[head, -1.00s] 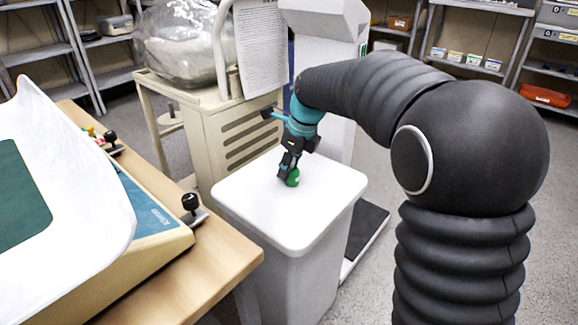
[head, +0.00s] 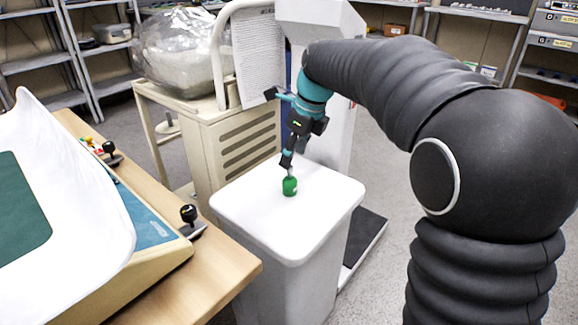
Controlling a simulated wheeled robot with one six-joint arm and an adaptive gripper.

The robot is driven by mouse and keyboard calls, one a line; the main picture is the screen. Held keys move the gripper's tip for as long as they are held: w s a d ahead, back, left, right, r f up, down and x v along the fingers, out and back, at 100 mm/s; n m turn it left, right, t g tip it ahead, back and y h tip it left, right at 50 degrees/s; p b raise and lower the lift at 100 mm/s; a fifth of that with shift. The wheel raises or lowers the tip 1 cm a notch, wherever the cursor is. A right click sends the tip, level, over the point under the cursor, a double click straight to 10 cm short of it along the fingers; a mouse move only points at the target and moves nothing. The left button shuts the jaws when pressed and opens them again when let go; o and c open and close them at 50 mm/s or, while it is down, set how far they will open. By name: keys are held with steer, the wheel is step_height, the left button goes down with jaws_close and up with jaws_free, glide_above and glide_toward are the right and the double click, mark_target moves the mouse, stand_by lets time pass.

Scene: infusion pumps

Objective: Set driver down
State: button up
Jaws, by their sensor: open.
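The driver appears as a small, stubby green piece (head: 290,187) in the head view. It stands on the white top (head: 250,205) of a pedestal, near the middle, and looks upright. My gripper (head: 287,162) is just above the green piece, pointing down, and is open. The fingertips look clear of it or barely above it; the exact gap is too small to tell.
A wooden bench (head: 215,265) with a beige device and black knob (head: 189,214) stands to the left. A beige cart (head: 240,150) with a bagged item (head: 185,50) stands behind the pedestal. The white top around the green piece is clear.

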steer(key=s+d+r+n+t, duration=0.1)
steer(key=s+d+r+n, duration=0.5)
steer(key=s, duration=0.3)
steer(key=s+d+f+n+t+h, duration=0.1)
steer(key=s+d+f+n, duration=0.2)
steer(key=s+n, duration=0.3)
steer(key=s+d+f+n+t+h, duration=0.1)
steer(key=s+d+f+n, duration=0.2)
steer(key=s+d+n, duration=0.2)
steer(key=s+n, duration=0.1)
steer(key=s, duration=0.2)
steer(key=shift+s, duration=0.3)
steer(key=s+f+n, duration=0.1)
steer(key=s+d+f+n, duration=0.1)
steer(key=s+n, duration=0.1)
steer(key=s+d+f+n+t, duration=0.1)
steer(key=s+f+n, duration=0.1)
steer(key=shift+d+h, duration=0.1)
steer(key=shift+h, duration=0.3)
steer(key=shift+c, duration=1.1)
steer(key=shift+s+f+n, duration=0.15)
steer(key=shift+n, duration=0.15)
steer(key=shift+c, duration=0.6)
steer(key=shift+d, duration=0.1)
